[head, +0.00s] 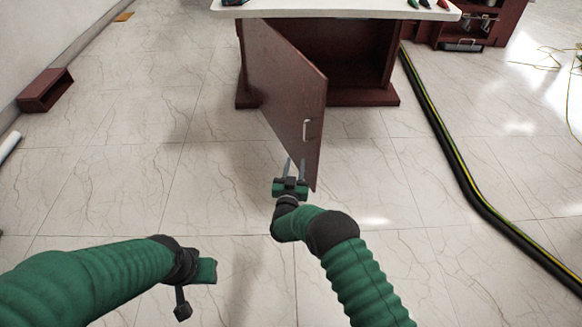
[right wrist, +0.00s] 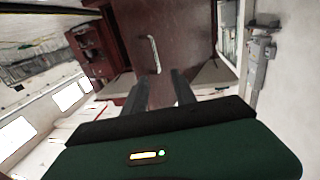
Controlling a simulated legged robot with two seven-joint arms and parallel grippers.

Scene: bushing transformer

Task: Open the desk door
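The desk door (head: 288,90) is a dark red-brown panel, swung well out from the desk cabinet, with the dark inside showing to its right. A pale metal handle (head: 306,130) sits near its free edge; it also shows in the right wrist view (right wrist: 154,54). My right gripper (head: 295,165) is at the door's lower free edge, below the handle. Its two fingers are apart, with no object visible between them; they also show in the right wrist view (right wrist: 160,82). Whether a finger touches the door, I cannot tell. My left gripper (head: 190,300) is low at left, away from the door, its fingers not clear.
The desk has a white top (head: 330,9) with tools on it. A thick black-and-yellow cable (head: 450,155) runs along the floor at right. A small red-brown box (head: 45,90) lies by the left wall. The tiled floor around the door is clear.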

